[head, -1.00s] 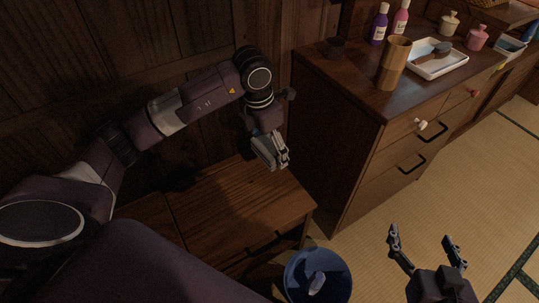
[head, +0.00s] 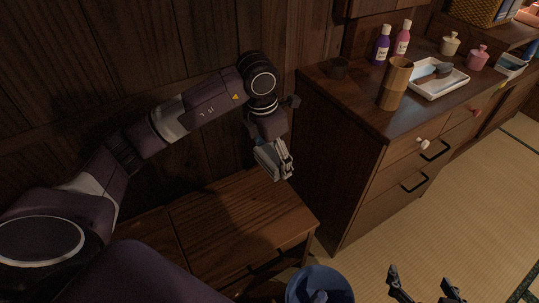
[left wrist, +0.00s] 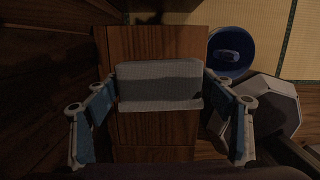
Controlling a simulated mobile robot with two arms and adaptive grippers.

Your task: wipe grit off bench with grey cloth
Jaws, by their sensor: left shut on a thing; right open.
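The bench (head: 240,222) is a low, brown wooden piece against the wall in the head view; its wood also shows in the left wrist view (left wrist: 150,130). My left gripper (head: 284,174) is above the bench's right part, pointing down. It is shut on the grey cloth (left wrist: 160,80), which spans between its fingers in the left wrist view (left wrist: 160,112) as a folded pad. I cannot tell whether the cloth touches the bench. No grit can be made out on the dark wood. My right gripper (head: 421,280) is open and empty at the bottom right, over the tatami.
A blue bin (head: 320,279) with something inside stands at the bench's front right. A taller wooden cabinet (head: 350,160) rises right of the bench, carrying a wooden cup (head: 395,84), a white tray (head: 438,87) with a brush, bottles and jars. Tatami floor (head: 460,210) is open at right.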

